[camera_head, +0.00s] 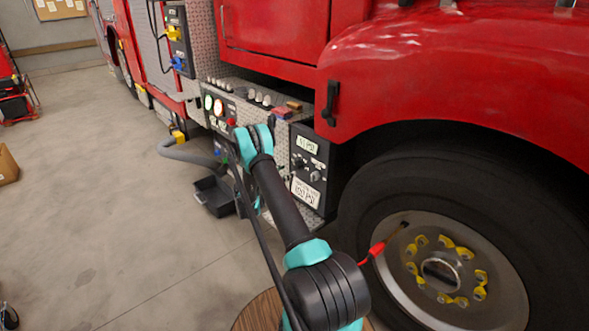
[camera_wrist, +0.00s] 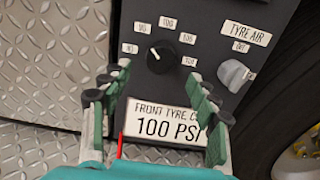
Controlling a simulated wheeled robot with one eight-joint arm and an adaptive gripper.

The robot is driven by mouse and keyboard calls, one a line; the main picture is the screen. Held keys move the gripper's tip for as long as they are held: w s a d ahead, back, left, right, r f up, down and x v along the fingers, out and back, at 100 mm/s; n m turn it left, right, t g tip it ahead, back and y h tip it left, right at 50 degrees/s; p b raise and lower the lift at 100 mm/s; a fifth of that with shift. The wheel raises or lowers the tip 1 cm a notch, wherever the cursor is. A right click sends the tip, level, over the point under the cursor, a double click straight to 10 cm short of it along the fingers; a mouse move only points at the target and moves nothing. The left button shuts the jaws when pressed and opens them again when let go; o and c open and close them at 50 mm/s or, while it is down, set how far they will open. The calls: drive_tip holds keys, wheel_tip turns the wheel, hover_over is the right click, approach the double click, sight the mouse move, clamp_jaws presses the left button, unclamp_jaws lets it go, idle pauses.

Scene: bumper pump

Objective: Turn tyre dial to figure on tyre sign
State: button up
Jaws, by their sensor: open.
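The tyre dial (camera_wrist: 162,57) is a round black knob on a dark panel, with small white number labels in an arc around it. A faint light mark shows on its left side; which label it points at is hard to tell. The tyre sign (camera_wrist: 165,121) below it reads "100 PSI" and is partly covered by my right finger. My gripper (camera_wrist: 158,92) is open and empty, its fingers apart in front of the sign and just below the dial. In the head view the sign (camera_head: 306,192) sits low on the panel; my arm hides the gripper there.
A grey knob (camera_wrist: 235,76) labelled "TYRE AIR" and "OFF" sits right of the dial. Open floor (camera_head: 90,230) lies left, with a black tray (camera_head: 213,197) by the truck.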

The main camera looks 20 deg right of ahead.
sight(295, 167)
drive_tip(key=shift+x, duration=2.95)
drive_tip(key=c, duration=1.2)
